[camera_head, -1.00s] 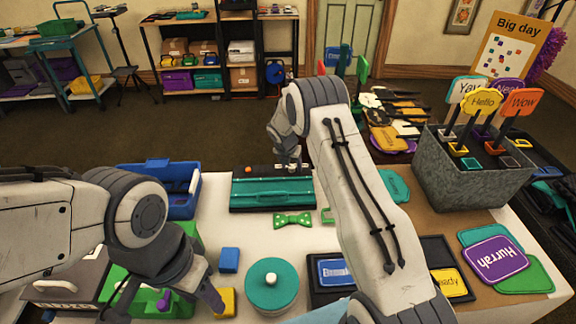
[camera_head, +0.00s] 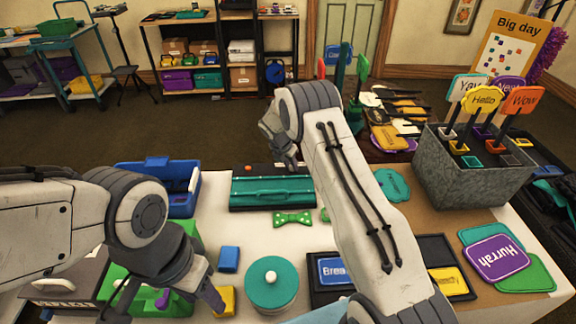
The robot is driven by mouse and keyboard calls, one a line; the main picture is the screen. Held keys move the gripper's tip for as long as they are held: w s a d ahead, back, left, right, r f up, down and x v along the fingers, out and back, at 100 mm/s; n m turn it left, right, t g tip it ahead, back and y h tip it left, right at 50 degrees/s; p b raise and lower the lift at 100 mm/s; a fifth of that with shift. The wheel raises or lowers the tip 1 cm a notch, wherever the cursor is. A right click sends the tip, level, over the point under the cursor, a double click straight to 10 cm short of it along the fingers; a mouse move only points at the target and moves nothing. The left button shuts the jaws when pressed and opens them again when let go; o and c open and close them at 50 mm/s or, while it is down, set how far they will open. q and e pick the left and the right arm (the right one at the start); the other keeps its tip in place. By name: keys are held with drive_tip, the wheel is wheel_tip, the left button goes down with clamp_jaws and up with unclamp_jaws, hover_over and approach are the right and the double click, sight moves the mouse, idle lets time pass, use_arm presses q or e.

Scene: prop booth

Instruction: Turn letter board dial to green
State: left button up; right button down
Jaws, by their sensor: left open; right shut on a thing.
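The letter board (camera_head: 272,203) lies on the table's far side, a dark case with a teal front and a dark strip along its back. An orange round spot (camera_head: 248,170) shows on that strip, left of my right gripper. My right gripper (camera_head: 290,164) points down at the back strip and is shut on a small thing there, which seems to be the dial. The dial is mostly hidden by the gripper, and its colour setting cannot be read. My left gripper (camera_head: 212,297) is open, low at the front left beside a yellow block (camera_head: 227,298), apart from the letter board.
A green spotted bow tie (camera_head: 292,218) and a round teal tin (camera_head: 271,284) lie in front of the board. A blue case (camera_head: 180,207) stands left. A grey sign box (camera_head: 470,185) and dark frames with small signs (camera_head: 448,281) are on the right.

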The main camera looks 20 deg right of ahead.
drive_tip(key=m, duration=0.1)
drive_tip(key=w+m, duration=0.1)
drive_tip(key=shift+m+g+h+b, duration=0.3)
drive_tip(key=shift+m, duration=0.1)
drive_tip(key=m+g+b, duration=0.1)
drive_tip(key=m, duration=0.1)
drive_tip(key=shift+m, duration=0.3)
drive_tip(key=m+g+b, duration=0.1)
drive_tip(key=m, duration=0.2)
drive_tip(key=shift+w, duration=0.1)
drive_tip(key=shift+d+r, duration=0.1)
drive_tip(key=shift+r+m+g+b, duration=0.15)
drive_tip(key=shift+m+g+b, duration=0.15)
drive_tip(key=shift+m, duration=0.1)
drive_tip(key=c, duration=0.6)
unclamp_jaws()
drive_tip(key=shift+c, duration=0.2)
